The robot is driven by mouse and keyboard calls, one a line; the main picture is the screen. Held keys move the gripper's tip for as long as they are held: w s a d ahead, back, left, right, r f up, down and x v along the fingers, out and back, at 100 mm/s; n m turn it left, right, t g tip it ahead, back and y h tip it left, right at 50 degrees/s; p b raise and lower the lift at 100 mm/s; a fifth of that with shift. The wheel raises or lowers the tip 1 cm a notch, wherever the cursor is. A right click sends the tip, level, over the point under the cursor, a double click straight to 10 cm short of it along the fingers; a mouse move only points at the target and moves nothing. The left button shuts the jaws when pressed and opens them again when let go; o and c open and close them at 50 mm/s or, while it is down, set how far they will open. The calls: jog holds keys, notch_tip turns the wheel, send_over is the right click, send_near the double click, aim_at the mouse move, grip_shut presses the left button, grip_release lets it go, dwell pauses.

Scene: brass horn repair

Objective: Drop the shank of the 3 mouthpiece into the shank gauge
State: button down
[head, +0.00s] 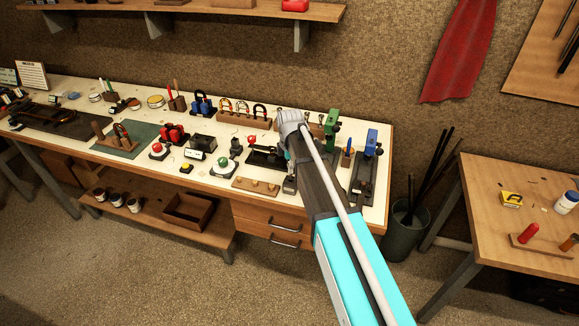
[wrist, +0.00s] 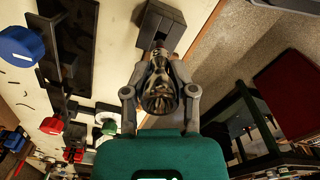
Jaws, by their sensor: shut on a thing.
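My gripper (wrist: 161,72) is shut on a shiny metal mouthpiece (wrist: 160,96), seen between the two grey fingers in the wrist view. Its wide cup end faces the camera, and its far end is hidden. I cannot read a number on it. A dark block (wrist: 160,27), probably the shank gauge, stands just beyond the fingertips near the bench edge. I cannot tell whether the mouthpiece touches it or enters it. In the head view my arm covers the gripper's end and the mouthpiece. A small dark block (head: 289,185) shows beside my arm at the bench's front edge.
The bench (head: 217,186) is crowded with tools. A wooden strip with several knobs (head: 256,185) lies left of my arm. Blue-topped (head: 371,142) and green-topped (head: 331,125) devices stand to the right. A bin with rods (head: 405,235) and a side table (head: 480,195) stand further right.

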jog(key=shift+f+b, duration=1.7)
dwell(0.7)
jog(key=shift+c, duration=1.7)
grip_release()
jog(key=shift+r, duration=0.2)
notch_tip(320, 180, up, 9)
jog(key=p, duration=0.9)
jog(key=w+d+r+p, duration=0.2)
jog(key=d, duration=0.3)
jog(key=w+d+r+p, duration=0.1)
jog(key=d+r+p, duration=0.2)
jog(key=d, duration=0.3)
jog(key=shift+w+p, duration=0.3)
jog(key=shift+w, duration=0.1)
jog(key=shift+s, duration=0.1)
jog(key=s+d+f+m+b, duration=0.1)
jog(key=s+f+m+b, duration=0.1)
jog(key=s+m, duration=0.4)
jog(key=s+d+f+m+b, duration=0.2)
jog(key=s+m, duration=0.5)
jog(key=s, duration=0.4)
jog(key=s+d+f+m+b, duration=0.1)
jog(key=s+f+m+b, duration=0.3)
jog(key=s+m, duration=0.2)
jog(key=s, duration=0.2)
jog(key=shift+s+d+m, duration=0.25)
jog(key=shift+s+m, duration=0.05)
